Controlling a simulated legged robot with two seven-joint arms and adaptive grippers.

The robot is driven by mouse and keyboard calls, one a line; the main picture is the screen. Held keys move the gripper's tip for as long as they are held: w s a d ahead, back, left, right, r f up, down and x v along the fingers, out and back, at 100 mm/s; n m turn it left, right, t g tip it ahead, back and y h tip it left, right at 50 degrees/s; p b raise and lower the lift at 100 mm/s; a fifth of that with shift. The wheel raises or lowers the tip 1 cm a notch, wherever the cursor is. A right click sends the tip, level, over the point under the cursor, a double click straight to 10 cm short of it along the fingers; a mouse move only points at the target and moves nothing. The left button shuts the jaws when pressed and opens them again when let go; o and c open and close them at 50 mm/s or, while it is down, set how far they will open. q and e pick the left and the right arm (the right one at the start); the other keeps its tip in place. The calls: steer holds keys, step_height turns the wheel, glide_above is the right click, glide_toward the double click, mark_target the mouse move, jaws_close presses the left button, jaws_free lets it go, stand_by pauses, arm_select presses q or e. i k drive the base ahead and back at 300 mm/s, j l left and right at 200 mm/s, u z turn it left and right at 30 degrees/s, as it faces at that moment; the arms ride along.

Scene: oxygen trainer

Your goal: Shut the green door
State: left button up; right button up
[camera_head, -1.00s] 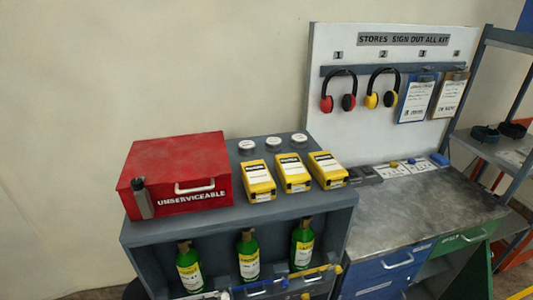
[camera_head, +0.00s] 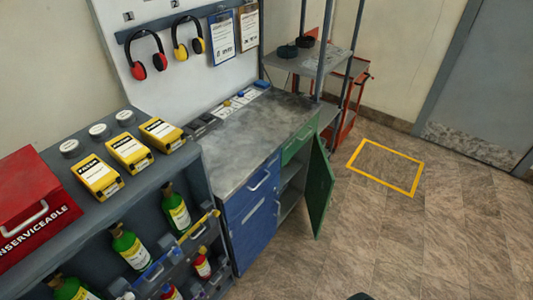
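The green door (camera_head: 319,190) is on the right side of the low workbench cabinet. It stands open, swung out from the cabinet, and the grey shelf space (camera_head: 291,185) behind it shows. A green drawer (camera_head: 299,140) with a handle sits above that opening. Neither of my grippers can be made out. A small dark shape shows at the bottom edge, too little to identify.
A grey rack (camera_head: 160,195) with green bottles stands at the left. Beyond the door are an orange trolley (camera_head: 347,122) and a yellow floor square (camera_head: 386,167). The floor in front of the door is clear.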

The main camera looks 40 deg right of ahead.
mark_target(318, 199)
steer(key=k+l+z, duration=0.1)
steer(key=l, duration=0.5)
steer(key=k+l, duration=0.2)
steer(key=l, duration=0.35)
steer(key=k+l+z, duration=0.15)
steer(key=l, duration=0.45)
steer(key=k+l, duration=0.1)
steer(key=l, duration=0.5)
steer(key=k+l+z, duration=0.15)
steer(key=l, duration=1.5)
steer(key=i+l, duration=0.15)
steer(key=l, duration=0.8)
steer(key=i+z, duration=0.05)
